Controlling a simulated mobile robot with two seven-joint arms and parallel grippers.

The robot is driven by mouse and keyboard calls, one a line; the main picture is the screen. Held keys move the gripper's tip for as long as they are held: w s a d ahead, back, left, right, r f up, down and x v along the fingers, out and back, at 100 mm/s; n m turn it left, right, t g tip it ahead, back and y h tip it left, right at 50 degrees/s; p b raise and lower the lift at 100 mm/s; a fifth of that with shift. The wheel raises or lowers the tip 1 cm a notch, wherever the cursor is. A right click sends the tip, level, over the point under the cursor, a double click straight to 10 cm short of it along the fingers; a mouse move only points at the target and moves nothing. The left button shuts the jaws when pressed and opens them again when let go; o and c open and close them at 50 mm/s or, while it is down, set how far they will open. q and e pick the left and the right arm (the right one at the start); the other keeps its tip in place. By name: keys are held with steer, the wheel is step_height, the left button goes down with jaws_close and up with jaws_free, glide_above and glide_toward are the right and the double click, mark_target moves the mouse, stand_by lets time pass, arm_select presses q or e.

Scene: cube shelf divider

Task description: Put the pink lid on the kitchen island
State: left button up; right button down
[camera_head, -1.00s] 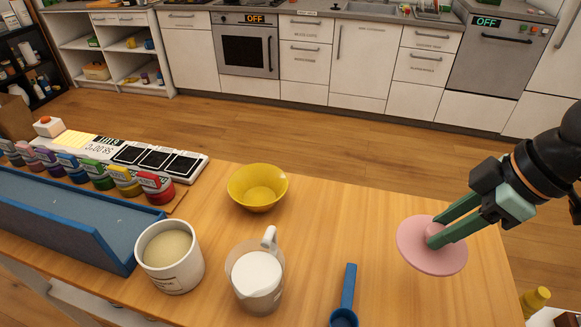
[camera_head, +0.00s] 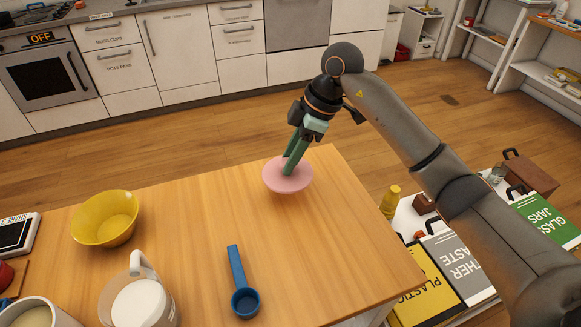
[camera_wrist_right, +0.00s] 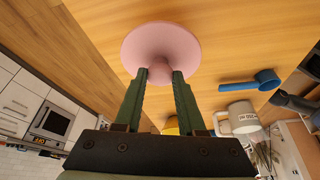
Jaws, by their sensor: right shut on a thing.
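The pink lid (camera_head: 288,181) is a round disc with a knob, at the far right part of the wooden kitchen island (camera_head: 330,245). My right gripper (camera_head: 288,172) is shut on the lid's knob from above. In the right wrist view the lid (camera_wrist_right: 160,40) sits at the fingertips, with the green fingers (camera_wrist_right: 160,78) on both sides of its knob. The lid is over the island top; I cannot tell whether it touches the wood. My left gripper is not in view.
A yellow bowl (camera_head: 105,218), a clear measuring cup (camera_head: 138,298) with white contents and a blue scoop (camera_head: 240,285) stand on the island's left and front. The top around the lid is clear. Waste bins (camera_head: 430,285) stand beyond the right edge.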

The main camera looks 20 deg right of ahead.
steer(key=shift+w+d+f, duration=0.15)
steer(key=shift+w+f, duration=0.35)
steer(key=shift+f, duration=0.15)
steer(key=shift+w+d+f, duration=0.15)
steer(key=shift+w+f, duration=0.3)
steer(key=shift+f, duration=1.65)
steer(key=c, duration=0.5)
jaws_free()
steer(key=v, duration=1.2)
